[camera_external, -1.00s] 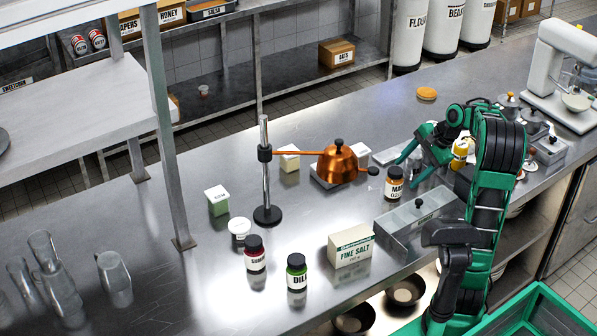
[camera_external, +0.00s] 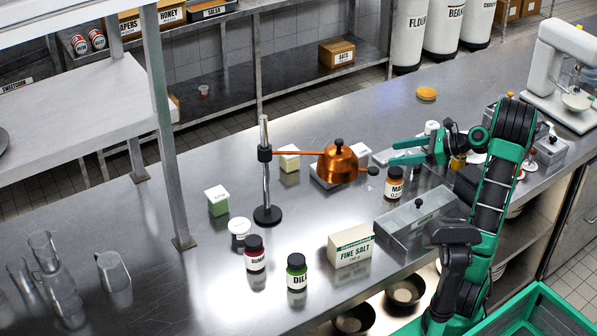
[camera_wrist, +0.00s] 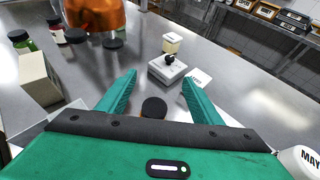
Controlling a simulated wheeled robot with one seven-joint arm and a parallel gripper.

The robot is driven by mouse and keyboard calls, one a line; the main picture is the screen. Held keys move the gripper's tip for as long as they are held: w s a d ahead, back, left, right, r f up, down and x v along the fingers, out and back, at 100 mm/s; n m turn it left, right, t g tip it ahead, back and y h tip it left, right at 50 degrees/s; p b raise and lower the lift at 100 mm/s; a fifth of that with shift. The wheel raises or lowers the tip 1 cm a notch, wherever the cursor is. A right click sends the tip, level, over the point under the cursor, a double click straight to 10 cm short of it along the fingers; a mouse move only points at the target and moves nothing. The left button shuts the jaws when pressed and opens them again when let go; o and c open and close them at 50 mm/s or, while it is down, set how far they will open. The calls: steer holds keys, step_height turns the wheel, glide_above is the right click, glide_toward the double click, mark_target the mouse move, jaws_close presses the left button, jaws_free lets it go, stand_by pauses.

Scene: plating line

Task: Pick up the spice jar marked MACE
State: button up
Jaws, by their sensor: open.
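The MACE jar (camera_external: 393,190) stands upright on the steel counter, brown with a black lid and a white label; only the start of its marking is readable. My gripper (camera_external: 392,153) is open and empty, its green fingers pointing left, above and behind the jar in the external view. In the wrist view, a dark round lid (camera_wrist: 154,108), apparently this jar's, shows low between the spread fingers of my gripper (camera_wrist: 158,78). The jar's body is hidden there by the gripper housing. I see no contact with the jar.
A copper kettle (camera_external: 337,165) and a stand's arm (camera_external: 298,153) are left of the jar. A lidded steel container (camera_external: 410,232) and a FINE SALT box (camera_external: 351,250) are in front. DILL (camera_external: 297,275) and another jar (camera_external: 254,258) stand front left. A MAYO container (camera_wrist: 304,160) is close right.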

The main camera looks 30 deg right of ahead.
mark_target(400, 171)
step_height(400, 171, down, 7)
steer(key=shift+f+x, duration=0.15)
steer(key=shift+x, duration=1.2)
steer(key=shift+f+x, duration=0.15)
steer(key=shift+x, duration=1.15)
steer(key=shift+s+d, duration=0.1)
steer(key=shift+s, duration=0.05)
steer(key=c, duration=1.3)
